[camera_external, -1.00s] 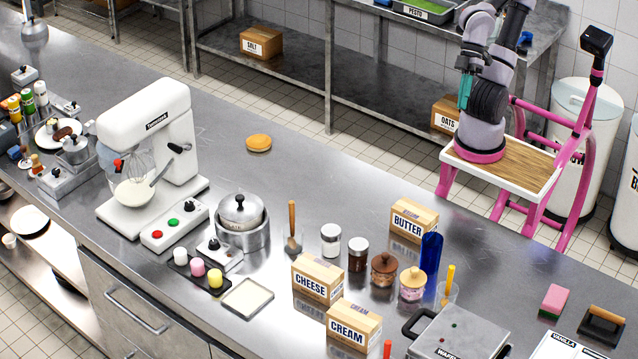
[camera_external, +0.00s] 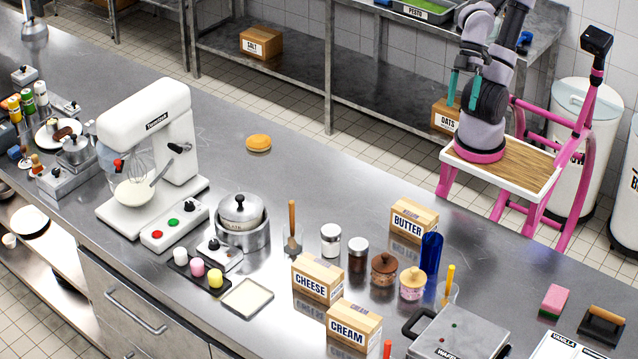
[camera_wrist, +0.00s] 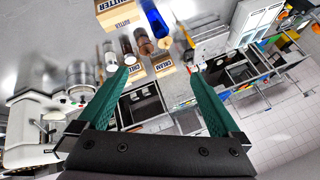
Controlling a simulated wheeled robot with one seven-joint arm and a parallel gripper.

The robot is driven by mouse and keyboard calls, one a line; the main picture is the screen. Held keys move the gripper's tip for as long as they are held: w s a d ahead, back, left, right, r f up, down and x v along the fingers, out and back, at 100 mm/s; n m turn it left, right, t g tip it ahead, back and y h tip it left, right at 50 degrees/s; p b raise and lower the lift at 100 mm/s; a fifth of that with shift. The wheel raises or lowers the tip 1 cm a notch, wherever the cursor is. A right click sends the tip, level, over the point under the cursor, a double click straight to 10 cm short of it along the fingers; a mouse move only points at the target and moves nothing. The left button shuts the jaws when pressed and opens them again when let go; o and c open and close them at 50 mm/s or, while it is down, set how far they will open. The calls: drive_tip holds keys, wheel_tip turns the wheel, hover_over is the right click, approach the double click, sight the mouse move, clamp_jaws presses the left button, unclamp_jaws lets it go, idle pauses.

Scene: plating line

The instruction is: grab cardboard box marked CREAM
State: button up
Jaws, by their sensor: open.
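The cardboard box marked CREAM (camera_external: 354,327) stands on the steel counter near its front edge, at the lower middle of the external view. In the wrist view the small CREAM box (camera_wrist: 165,69) shows between my fingertips but well beyond them. My gripper (camera_external: 464,90) is open and empty, with two teal fingers, high at the upper right beyond the counter's far side, well apart from the box. The open fingers also frame the wrist view (camera_wrist: 160,74).
A CHEESE box (camera_external: 318,278) stands just behind and left of CREAM. A BUTTER box (camera_external: 413,219), a blue bottle (camera_external: 431,254), jars (camera_external: 384,268) and a waffle maker (camera_external: 459,335) stand nearby. The counter behind BUTTER is largely clear.

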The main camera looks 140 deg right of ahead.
drive_tip(key=w+r+m+g, duration=0.1)
drive_tip(key=w+r+m, duration=0.25)
drive_tip(key=w, duration=1.05)
drive_tip(key=m+g+h, duration=0.1)
drive_tip(key=m+g, duration=0.2)
drive_tip(key=m, duration=0.5)
hover_over(355, 314)
drive_tip(key=s+d, duration=0.1)
drive_tip(key=s, duration=0.3)
wheel_tip(355, 314, down, 26)
drive_tip(key=x, duration=1.1)
drive_tip(key=shift+w, duration=0.3)
clamp_jaws()
